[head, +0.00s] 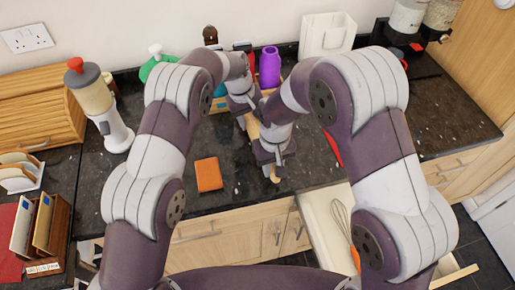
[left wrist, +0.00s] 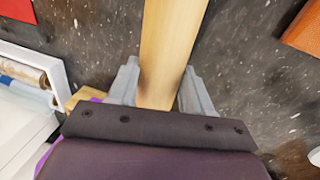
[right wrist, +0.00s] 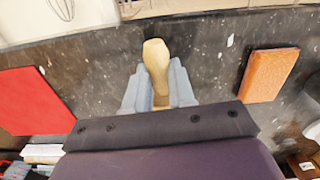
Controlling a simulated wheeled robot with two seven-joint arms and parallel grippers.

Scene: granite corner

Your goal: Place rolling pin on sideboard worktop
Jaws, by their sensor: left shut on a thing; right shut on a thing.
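The wooden rolling pin (head: 253,128) is over the dark speckled worktop (head: 235,190), mostly hidden by my arms in the head view. My left gripper (head: 243,113) is shut on its pale body, which runs between the fingers in the left wrist view (left wrist: 168,50). My right gripper (head: 272,163) is shut on the nearer end, whose rounded handle sticks out past the fingers in the right wrist view (right wrist: 156,62). I cannot tell whether the pin touches the worktop.
An orange-brown block (head: 208,174) lies left of the pin, and a red flat thing (right wrist: 33,100) lies on its other side. A purple bottle (head: 270,67) stands behind. An open drawer (head: 321,222) with a whisk (head: 342,218) juts out below the front edge. A blender (head: 100,108) stands left.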

